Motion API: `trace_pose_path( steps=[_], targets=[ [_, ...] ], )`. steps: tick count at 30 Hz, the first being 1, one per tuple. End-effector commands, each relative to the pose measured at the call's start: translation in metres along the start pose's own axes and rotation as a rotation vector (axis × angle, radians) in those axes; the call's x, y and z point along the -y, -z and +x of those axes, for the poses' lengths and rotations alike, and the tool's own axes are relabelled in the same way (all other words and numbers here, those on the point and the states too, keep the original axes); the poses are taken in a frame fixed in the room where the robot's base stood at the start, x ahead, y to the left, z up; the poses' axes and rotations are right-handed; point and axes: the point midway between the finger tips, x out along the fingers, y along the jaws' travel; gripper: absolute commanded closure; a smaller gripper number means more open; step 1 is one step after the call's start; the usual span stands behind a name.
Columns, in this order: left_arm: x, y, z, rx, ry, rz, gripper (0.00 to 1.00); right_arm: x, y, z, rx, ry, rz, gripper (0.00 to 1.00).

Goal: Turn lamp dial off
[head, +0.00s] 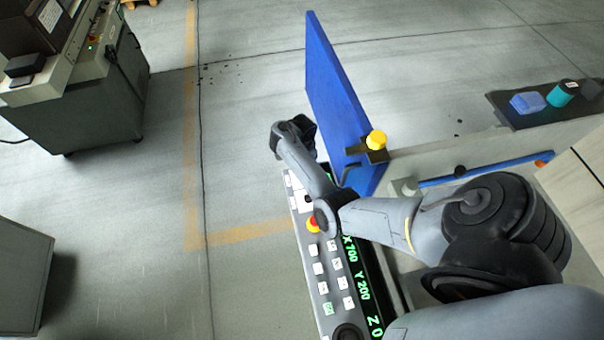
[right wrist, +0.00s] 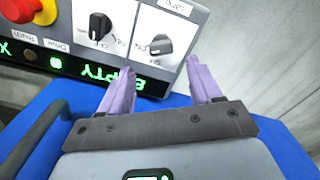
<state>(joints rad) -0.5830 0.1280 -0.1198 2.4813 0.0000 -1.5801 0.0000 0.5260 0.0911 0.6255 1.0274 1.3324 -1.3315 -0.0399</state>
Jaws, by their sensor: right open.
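In the right wrist view, two rotary dials sit side by side on white plates of the control panel. The labels appear upside down and are too small to read surely, so I cannot tell for certain which is the lamp dial. My right gripper (right wrist: 160,66) is open, its two purple fingers apart and pointing toward the grey knob, with nothing between them. My left gripper is not in view.
A red emergency button (head: 313,224) sits on the panel; it also shows in the right wrist view (right wrist: 18,10). White buttons and green readouts are beside it. A blue upright board (head: 335,95) stands close to my right wrist. A yellow knob (head: 376,139) is on a bracket.

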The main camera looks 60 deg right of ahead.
Motion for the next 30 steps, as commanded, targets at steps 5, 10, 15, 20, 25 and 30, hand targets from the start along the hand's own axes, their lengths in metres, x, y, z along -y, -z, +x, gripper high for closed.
trace_pose_path(
  steps=[5,10,15,20,25,30],
  targets=[
    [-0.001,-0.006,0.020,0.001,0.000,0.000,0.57,0.000,-0.001,0.034,0.003,0.000,-0.002,0.36],
    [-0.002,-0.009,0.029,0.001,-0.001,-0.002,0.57,0.001,-0.001,0.054,0.001,0.001,-0.001,0.36],
    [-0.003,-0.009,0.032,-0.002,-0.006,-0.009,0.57,0.001,-0.001,0.065,0.001,0.001,-0.002,0.36],
    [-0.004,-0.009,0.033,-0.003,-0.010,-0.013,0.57,0.001,-0.001,0.067,0.000,0.002,-0.002,0.36],
    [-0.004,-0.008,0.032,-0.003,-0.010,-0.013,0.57,0.001,0.000,0.067,0.000,0.002,-0.002,0.36],
    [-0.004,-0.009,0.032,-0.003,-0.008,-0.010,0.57,0.001,0.000,0.067,0.000,0.002,-0.002,0.56]
  ],
)
